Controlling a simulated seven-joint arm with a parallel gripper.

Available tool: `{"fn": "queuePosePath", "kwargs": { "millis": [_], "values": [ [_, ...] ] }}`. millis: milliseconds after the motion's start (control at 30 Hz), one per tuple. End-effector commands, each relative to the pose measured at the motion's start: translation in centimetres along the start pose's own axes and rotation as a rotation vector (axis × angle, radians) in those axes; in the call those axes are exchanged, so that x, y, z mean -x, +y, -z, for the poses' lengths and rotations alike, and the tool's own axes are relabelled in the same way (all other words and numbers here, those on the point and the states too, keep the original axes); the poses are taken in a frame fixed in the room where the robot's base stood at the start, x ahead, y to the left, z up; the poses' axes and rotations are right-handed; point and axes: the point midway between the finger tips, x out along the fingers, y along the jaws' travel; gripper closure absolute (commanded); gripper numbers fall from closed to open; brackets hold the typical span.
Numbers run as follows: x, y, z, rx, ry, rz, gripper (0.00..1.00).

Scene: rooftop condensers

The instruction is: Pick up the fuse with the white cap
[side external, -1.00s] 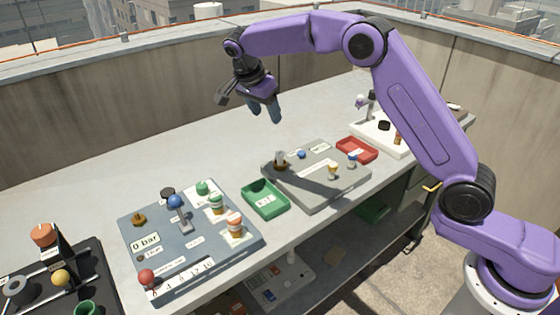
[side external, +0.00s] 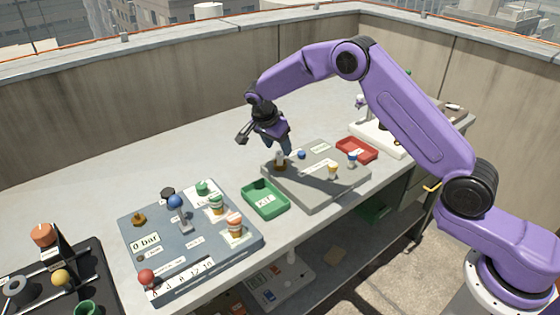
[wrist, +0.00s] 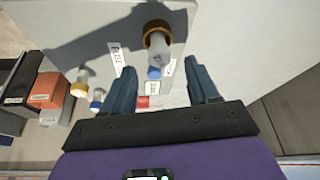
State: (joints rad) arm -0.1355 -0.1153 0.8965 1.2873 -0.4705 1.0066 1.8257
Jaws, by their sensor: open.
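My gripper (side external: 276,146) is open and empty, pointing down just above the back left part of the grey fuse block (side external: 317,197). Directly below it a pale-topped fuse with a brass-coloured collar (side external: 280,164) stands upright; in the wrist view this fuse (wrist: 157,40) lies ahead of the gap between the fingers (wrist: 162,80), not gripped. A pale-topped fuse with a yellow collar (side external: 332,171) and one with a blue collar (side external: 352,160) stand at the block's right. All caps look pale, so I cannot tell surely which is the white one.
A small blue piece (side external: 301,154) sits on the block close to the nearest fuse. A green tray (side external: 265,211) lies left of the block, a red tray (side external: 356,150) right. A gauge board (side external: 150,262) with knobs stands farther left. The bench behind is clear.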

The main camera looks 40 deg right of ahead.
Motion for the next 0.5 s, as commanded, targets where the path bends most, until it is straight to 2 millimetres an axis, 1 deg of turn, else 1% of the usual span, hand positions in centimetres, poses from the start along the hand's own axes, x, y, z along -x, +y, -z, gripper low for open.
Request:
{"fn": "queuePosePath", "kwargs": {
  "millis": [33,100,200,300,500],
  "values": [
    [-0.9,0.1,-0.1,0.001,0.000,-0.003,0.41],
    [-1.8,0.1,-0.1,-0.001,0.000,-0.003,0.41],
    [-2.8,0.0,-0.1,0.000,-0.001,-0.002,0.41],
    [-3.2,0.0,-0.1,0.000,-0.001,0.000,0.41],
    [-3.2,0.0,-0.1,0.000,-0.001,0.000,0.41]
  ]
}}
